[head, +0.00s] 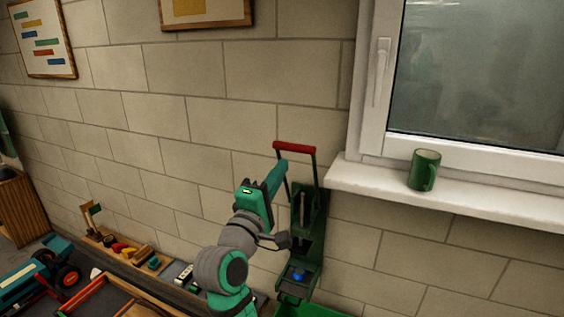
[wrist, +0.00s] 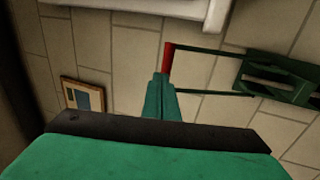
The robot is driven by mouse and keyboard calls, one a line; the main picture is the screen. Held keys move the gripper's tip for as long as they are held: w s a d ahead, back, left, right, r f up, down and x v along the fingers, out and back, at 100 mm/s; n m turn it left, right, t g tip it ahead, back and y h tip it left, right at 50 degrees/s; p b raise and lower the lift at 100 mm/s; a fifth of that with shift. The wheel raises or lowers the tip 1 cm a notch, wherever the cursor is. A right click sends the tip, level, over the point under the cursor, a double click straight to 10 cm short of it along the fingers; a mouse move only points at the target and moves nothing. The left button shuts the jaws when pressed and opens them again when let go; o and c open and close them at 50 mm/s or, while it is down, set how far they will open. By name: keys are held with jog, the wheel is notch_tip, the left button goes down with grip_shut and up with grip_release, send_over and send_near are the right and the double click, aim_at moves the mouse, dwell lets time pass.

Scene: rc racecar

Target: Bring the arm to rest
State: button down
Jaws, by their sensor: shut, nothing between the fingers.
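My arm reaches up at the lower middle of the head view, with my gripper (head: 280,166) at its top end. The teal fingers are shut and empty. They point at the red handle (head: 296,147) of a dark green lever press (head: 311,222) by the wall. In the wrist view my gripper (wrist: 160,82) ends close to one end of the red handle (wrist: 168,58); I cannot tell whether they touch. The press body (wrist: 285,75) lies to the right there. A blue object (head: 297,275) sits low in the press.
A window sill (head: 470,201) with a green mug (head: 424,170) juts out right of the press. A teal toy vehicle (head: 30,283) and a wooden tray with small parts (head: 128,252) are at the lower left. The wall stands close behind my arm.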

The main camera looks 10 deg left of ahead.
jog(key=v, duration=0.7)
jog(key=s+d+f+m+g+y, duration=0.15)
jog(key=s+f, duration=0.25)
jog(key=f, duration=0.7)
jog(key=s+d+f+m+g+y, duration=0.1)
jog(key=s+d+f+y, duration=0.15)
jog(key=f, duration=0.85)
jog(key=s+d+f+m+g+y, duration=0.15)
jog(key=s+f, duration=0.35)
jog(key=f, duration=0.7)
jog(key=s+d+f+m, duration=0.2)
jog(key=s+f+m, duration=0.15)
jog(key=s, duration=0.35)
jog(key=s+d+f+m, duration=0.2)
jog(key=s+f, duration=0.3)
jog(key=s, duration=0.1)
jog(key=s+d+m, duration=0.2)
jog(key=s+m, duration=0.1)
jog(key=s, duration=0.5)
jog(key=s+d+m+g+h, duration=0.1)
jog(key=s+d+m, duration=0.2)
jog(key=s, duration=0.5)
jog(key=shift+s, duration=0.3)
